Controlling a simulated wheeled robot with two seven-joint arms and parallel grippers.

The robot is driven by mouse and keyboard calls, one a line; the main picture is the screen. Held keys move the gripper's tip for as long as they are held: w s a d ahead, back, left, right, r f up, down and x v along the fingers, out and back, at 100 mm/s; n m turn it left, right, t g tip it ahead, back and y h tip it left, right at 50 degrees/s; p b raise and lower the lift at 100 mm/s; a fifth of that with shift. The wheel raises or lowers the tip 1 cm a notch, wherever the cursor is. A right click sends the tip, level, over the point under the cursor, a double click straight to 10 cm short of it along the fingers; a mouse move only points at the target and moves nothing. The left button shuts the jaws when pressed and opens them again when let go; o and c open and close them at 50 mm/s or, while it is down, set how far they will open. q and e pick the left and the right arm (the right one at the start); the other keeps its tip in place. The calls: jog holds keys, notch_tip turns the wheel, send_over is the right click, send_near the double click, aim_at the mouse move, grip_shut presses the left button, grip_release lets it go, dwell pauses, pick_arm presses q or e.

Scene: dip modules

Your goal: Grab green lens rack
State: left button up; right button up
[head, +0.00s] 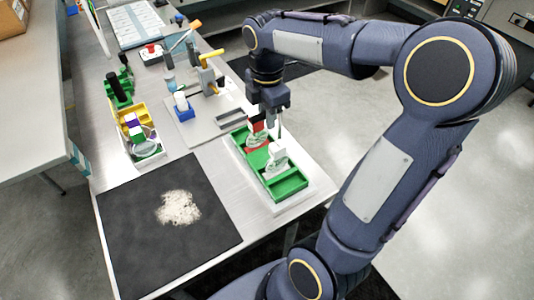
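The green lens rack (289,188) is a long green tray with compartments, lying on a white base near the right edge of the table. A white-topped lens piece (277,152) stands in its middle part. A red and white piece (257,133) is at its far end. My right gripper (268,121) points down over the far end of the rack, close to the red and white piece. Its fingertips are small and partly hidden, so I cannot tell whether they are apart or touch anything. My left gripper is out of view.
A black mat (135,230) with a pale fluffy pile (179,207) covers the near left table. A yellow bin (129,112), a grey board (205,122) with a blue-based bottle (182,104), and a green-and-black tool (118,90) stand farther back.

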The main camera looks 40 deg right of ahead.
grip_shut()
jog(key=shift+r, duration=0.2)
